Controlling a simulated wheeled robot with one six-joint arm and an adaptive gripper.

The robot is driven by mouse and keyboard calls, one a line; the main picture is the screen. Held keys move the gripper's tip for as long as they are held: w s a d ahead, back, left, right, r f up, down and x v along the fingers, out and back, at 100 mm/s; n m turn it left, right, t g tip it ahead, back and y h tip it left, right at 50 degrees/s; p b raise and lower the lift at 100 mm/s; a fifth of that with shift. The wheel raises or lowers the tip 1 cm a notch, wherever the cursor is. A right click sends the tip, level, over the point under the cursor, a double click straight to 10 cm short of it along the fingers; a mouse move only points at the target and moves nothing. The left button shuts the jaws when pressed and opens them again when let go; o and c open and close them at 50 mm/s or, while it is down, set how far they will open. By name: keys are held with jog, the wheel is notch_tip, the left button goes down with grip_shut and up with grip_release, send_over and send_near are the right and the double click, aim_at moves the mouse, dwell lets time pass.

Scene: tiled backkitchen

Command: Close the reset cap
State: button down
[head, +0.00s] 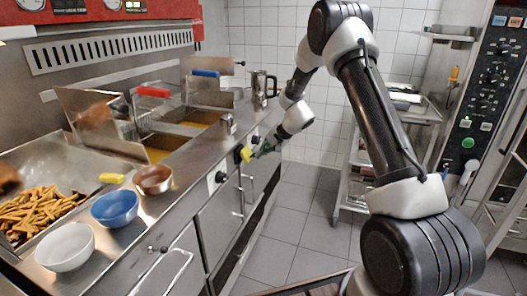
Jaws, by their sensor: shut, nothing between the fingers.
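A small yellow piece (246,155), which looks like the reset cap, is at the front panel of the fryer counter, near the counter edge. It is too small to tell whether it is open or closed. My gripper (257,152) is shut and empty just right of the yellow piece, with its tip pointing left toward the panel. I cannot tell whether it touches the piece. My gripper is small in the view and partly blends with the dark panel behind it.
Black knobs (221,177) sit on the same front panel. A copper bowl (153,180), a blue bowl (115,208) and a white bowl (65,246) stand along the counter. A steel jug (262,88) stands at the back. A trolley (352,170) stands right; tiled floor (300,225) between is clear.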

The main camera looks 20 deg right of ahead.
jog(key=shift+w+a+f, duration=0.15)
jog(key=shift+a+f, duration=0.05)
jog(key=shift+f, duration=0.55)
jog(key=shift+w+a+f, duration=0.2)
jog(key=shift+a+f, duration=0.05)
jog(key=shift+f, duration=0.45)
jog(key=shift+w+a+f, duration=0.15)
jog(key=shift+a+f, duration=0.05)
jog(key=shift+f, duration=0.55)
dwell(0.5)
